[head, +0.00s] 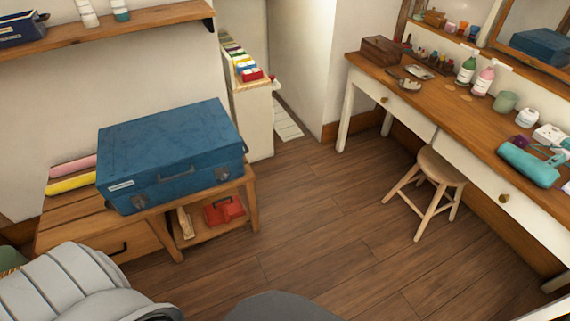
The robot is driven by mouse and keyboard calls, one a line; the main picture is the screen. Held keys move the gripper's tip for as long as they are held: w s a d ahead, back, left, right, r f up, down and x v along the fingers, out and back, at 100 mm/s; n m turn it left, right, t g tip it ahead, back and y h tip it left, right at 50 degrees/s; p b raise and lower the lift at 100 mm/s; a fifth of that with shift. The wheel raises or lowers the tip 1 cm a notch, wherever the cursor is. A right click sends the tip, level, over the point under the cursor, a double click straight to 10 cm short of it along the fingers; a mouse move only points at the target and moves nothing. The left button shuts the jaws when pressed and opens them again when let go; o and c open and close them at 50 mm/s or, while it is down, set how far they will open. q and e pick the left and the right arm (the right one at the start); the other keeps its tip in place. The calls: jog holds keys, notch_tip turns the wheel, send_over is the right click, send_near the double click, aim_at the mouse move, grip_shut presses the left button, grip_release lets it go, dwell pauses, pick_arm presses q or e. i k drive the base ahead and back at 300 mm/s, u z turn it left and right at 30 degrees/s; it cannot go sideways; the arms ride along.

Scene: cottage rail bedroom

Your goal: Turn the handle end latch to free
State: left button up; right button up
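A large blue case (172,140) lies closed on a low wooden bench (236,190) at the left. A dark handle (176,175) is on its front face. One metal latch (140,201) is near the front's left end, and another metal latch (221,173) is near its right end. Both are too small to tell whether they are fastened or free. A white label (121,185) is at the front's left corner. Neither of my grippers is in view, and nothing is touching the case.
A red box (223,210) sits on the bench's lower shelf. Pink (75,166) and yellow (70,184) rolls lie left of the case. A wooden stool (441,168) stands before the dressing table (448,101) at the right. The floor (320,220) between them is clear.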

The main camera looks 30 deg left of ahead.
aim_at(223, 176)
jog(key=z, duration=0.2)
jog(key=i, duration=1.3)
jog(key=u, duration=1.15)
